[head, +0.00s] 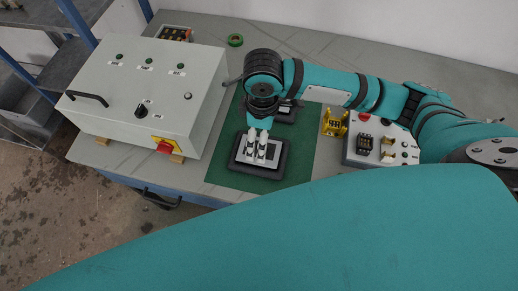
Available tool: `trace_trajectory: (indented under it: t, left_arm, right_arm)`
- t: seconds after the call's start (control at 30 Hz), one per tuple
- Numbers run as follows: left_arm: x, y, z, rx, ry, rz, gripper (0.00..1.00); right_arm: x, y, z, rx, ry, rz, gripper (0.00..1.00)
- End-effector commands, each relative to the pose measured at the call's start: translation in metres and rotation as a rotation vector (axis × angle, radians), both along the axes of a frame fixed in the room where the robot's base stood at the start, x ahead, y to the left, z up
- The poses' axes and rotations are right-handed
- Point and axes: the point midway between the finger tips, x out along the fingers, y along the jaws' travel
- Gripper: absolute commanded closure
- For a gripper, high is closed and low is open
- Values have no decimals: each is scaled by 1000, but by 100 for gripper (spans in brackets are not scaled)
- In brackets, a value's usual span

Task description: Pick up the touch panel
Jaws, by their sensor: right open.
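The touch panel (269,170) is a dark-framed tablet with a pale screen. It lies flat on the green mat (224,170) on the table. My right gripper (256,155) is directly over it with its pale fingers pointing down at the screen. The fingers are open and stand apart, with nothing seen between them. I cannot tell whether the fingertips touch the panel. A second dark device (287,112) lies farther back on the mat, partly hidden by my right arm. My left gripper is not in view.
A grey control box (135,95) with a handle, knob and red switch stands left of the mat. A light box with connectors (360,150) and a yellow part (334,122) are to the right. A green tape roll (235,40) lies at the back. My teal arm fills the foreground.

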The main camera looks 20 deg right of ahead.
Motion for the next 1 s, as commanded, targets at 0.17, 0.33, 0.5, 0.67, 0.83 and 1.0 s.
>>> trace_trajectory:
  t: [0.17, 0.33, 0.5, 0.67, 0.83, 1.0]
  left_arm:
    - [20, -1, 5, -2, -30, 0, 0]
    - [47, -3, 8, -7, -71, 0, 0]
    - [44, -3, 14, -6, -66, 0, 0]
    - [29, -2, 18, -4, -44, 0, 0]
    - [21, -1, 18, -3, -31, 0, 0]
    - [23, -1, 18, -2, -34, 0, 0]
  right_arm:
    - [0, 0, -32, -1, 3, -2, 0]
    - [0, 0, -46, 0, 1, -1, 0]
    - [2, 1, -61, -3, 3, -2, 0]
    - [5, 3, -86, -1, 3, -1, 0]
    - [6, 3, -98, -1, -1, -1, 0]
    - [6, 3, -99, -1, -1, 0, 0]
